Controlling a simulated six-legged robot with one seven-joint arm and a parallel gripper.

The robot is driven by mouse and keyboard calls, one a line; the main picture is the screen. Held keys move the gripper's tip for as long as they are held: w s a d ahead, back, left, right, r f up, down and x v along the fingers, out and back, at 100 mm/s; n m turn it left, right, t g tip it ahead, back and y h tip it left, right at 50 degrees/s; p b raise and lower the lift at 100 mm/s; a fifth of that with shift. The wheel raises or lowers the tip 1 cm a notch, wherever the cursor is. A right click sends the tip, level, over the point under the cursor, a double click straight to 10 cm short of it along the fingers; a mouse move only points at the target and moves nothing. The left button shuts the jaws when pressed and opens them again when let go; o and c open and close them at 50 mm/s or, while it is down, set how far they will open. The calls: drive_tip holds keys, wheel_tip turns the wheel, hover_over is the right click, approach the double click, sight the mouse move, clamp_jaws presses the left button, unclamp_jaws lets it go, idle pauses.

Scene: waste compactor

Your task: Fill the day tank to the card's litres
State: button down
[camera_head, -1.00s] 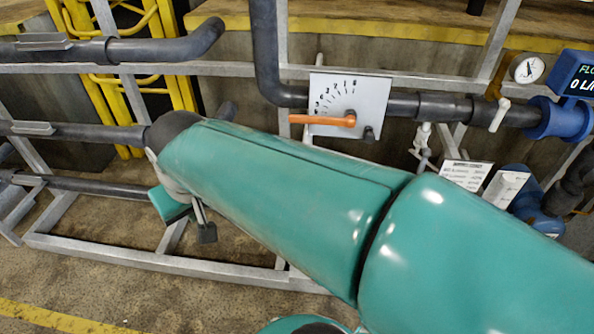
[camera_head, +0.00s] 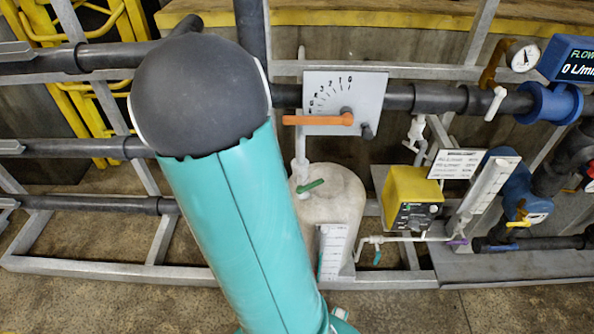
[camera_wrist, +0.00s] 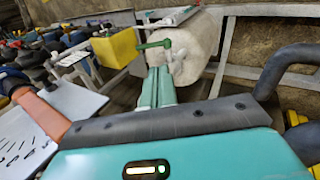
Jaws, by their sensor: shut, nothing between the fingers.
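A whitish tank (camera_head: 345,200) with a green-handled valve (camera_head: 310,186) on top and a scale strip (camera_head: 332,250) on its front stands behind my arm. The tank also shows in the wrist view (camera_wrist: 200,45), with its green handle (camera_wrist: 155,44). My gripper (camera_wrist: 158,72) is shut and empty in the wrist view, its fingertips pointing toward the tank, just below the green handle in the picture. The head view hides it behind my arm. An orange lever (camera_head: 318,120) points left on a numbered dial plate (camera_head: 372,95). A white card (camera_head: 458,163) has print too small to read.
The blue flow meter (camera_head: 566,70) reads 0 L/min. A yellow pump box (camera_head: 411,195) sits right of the tank, with small valves and a white gauge strip (camera_head: 490,185) beyond it. Grey pipes and frame rails run across the back. Yellow railings (camera_head: 95,120) stand at left.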

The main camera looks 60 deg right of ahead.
drive_tip(key=s+d+f+m+g, duration=0.1)
drive_tip(key=s+d+f+g, duration=0.1)
drive_tip(key=d, duration=0.2)
approach(314, 183)
drive_tip(key=x, duration=0.7)
